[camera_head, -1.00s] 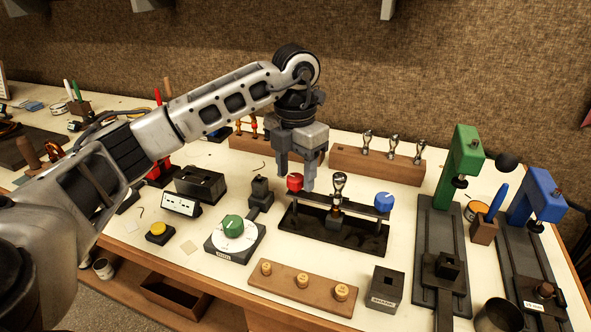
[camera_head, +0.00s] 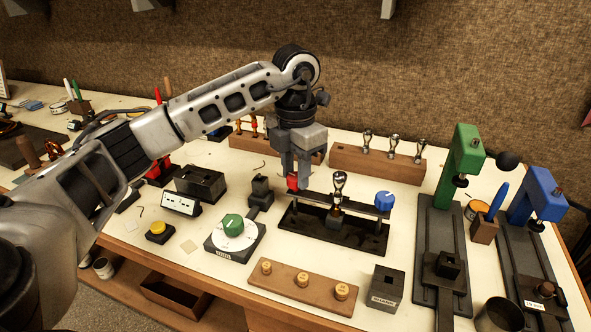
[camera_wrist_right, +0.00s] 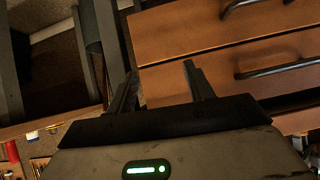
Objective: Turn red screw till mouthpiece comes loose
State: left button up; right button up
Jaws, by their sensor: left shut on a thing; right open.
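The red screw (camera_head: 292,184) is at the left end of the dark puller's crossbar (camera_head: 318,200) in the head view. My left gripper (camera_head: 299,184) points down over it and is shut on it; its fingers hide part of the knob. The silver mouthpiece (camera_head: 339,184) stands upright at the middle of the crossbar. A blue screw (camera_head: 384,200) is at the crossbar's right end. My right gripper (camera_wrist_right: 160,88) shows only in the right wrist view, open and empty, with its two fingers apart.
A wooden rack of mouthpieces (camera_head: 376,163) stands behind the puller. A green dial (camera_head: 232,226) lies left of it, and a wooden strip with brass pieces (camera_head: 302,288) in front. Green (camera_head: 463,165) and blue (camera_head: 537,195) presses stand right. Drawers (camera_wrist_right: 215,35) face my right gripper.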

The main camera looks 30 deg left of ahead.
pick_arm(q)
jog(key=m, duration=0.4)
jog(key=shift+b, duration=0.3)
jog(key=m, duration=0.4)
jog(key=m+b, duration=0.1)
jog(key=m, duration=0.2)
jog(key=shift+m, duration=0.3)
jog(key=m, duration=0.5)
jog(key=m+b, duration=0.1)
jog(key=m, duration=0.3)
jog(key=shift+r, duration=0.1)
jog(key=m, duration=0.4)
jog(key=shift+m, duration=0.3)
jog(key=m, duration=0.4)
jog(key=shift+m+b, duration=0.35)
jog(key=shift+m, duration=1.55)
pick_arm(e)
jog(key=shift+w+a+f, duration=0.25)
jog(key=shift+f, duration=0.3)
